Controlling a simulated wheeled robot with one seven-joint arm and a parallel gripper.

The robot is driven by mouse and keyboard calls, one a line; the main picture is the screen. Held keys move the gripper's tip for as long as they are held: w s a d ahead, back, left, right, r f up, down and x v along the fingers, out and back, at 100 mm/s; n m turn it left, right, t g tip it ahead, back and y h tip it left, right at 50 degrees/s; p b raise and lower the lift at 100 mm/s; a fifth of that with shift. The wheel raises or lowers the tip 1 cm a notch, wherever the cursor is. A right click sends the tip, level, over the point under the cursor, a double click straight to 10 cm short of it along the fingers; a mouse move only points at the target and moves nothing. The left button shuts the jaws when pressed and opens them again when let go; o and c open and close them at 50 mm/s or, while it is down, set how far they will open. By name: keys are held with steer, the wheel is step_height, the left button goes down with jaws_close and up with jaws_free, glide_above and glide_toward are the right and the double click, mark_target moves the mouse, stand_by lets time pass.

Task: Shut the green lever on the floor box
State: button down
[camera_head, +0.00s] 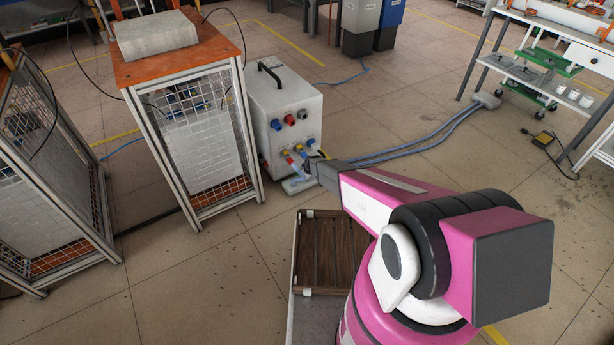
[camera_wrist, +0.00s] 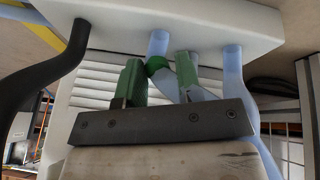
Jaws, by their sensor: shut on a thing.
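The floor box (camera_head: 285,95) is a white cabinet with a black handle on top and red, blue and yellow connectors on its front. My gripper (camera_head: 316,170) reaches in at the low front of this box, its fingertips too small to make out there. In the wrist view, my gripper (camera_wrist: 158,72) has two green-looking fingers rising from a dark bar. It is shut on a small green part (camera_wrist: 157,66) between them, which appears to be the green lever. Blue hoses pass close beside and behind it. The lever's full shape and angle are hidden.
A wire-mesh cart (camera_head: 195,125) with an orange top stands left of the box. Blue hoses (camera_head: 425,140) run right across otherwise open floor. A black hose (camera_wrist: 50,85) shows at left in the wrist view.

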steer(key=shift+w+n, duration=0.5)
steer(key=shift+w, duration=0.1)
steer(key=c, duration=0.8)
jaws_free()
steer(key=shift+s, duration=0.1)
steer(key=shift+r, duration=0.1)
